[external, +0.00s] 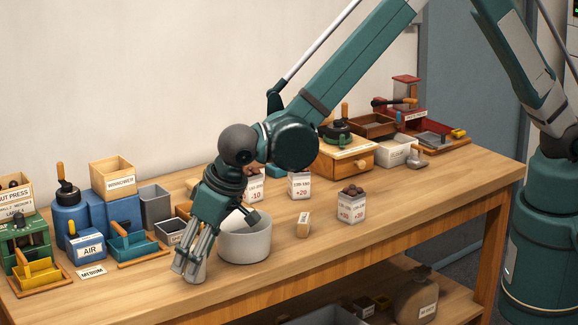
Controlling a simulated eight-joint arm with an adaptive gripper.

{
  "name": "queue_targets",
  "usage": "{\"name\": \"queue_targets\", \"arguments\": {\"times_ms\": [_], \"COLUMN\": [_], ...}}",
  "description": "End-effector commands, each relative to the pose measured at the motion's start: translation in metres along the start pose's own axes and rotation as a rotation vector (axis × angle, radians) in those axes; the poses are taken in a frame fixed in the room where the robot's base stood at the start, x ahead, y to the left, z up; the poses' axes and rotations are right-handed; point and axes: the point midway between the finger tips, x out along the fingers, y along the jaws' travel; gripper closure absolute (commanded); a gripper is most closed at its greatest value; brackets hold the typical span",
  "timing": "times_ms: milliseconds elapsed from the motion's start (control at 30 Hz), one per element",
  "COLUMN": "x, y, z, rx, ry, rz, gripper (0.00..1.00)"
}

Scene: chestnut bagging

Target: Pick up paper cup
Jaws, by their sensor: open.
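My gripper (187,268) points down near the front of the workbench, left of the round grey bowl (246,246). Its fingers are apart. A pale surface shows by the fingertips; I cannot tell whether it is a paper cup or part of a finger. White, cup-like square containers with red number labels stand right of my gripper: one heaped with brown chestnuts (351,210), one farther back (300,188), and one (257,188) partly hidden by my wrist. I cannot tell which thing is the paper cup.
Blue AIR machine (88,246), green press (27,243) and wooden box (113,178) crowd the left. A small upright block (304,225) stands right of the bowl. A wooden drawer box (345,157) and red press (405,110) stand at the back right. The right front bench is clear.

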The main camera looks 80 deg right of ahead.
Motion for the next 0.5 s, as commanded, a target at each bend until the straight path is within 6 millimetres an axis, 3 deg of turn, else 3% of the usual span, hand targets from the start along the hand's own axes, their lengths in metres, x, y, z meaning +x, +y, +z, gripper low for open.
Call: {"name": "queue_targets", "arguments": {"times_ms": [200,500], "x": [0.017,0.019], "y": [0.000,0.000], "z": [0.000,0.000], "rx": [0.000,0.000], "ry": [0.000,0.000], "rz": [0.000,0.000], "gripper": [0.47,0.47]}}
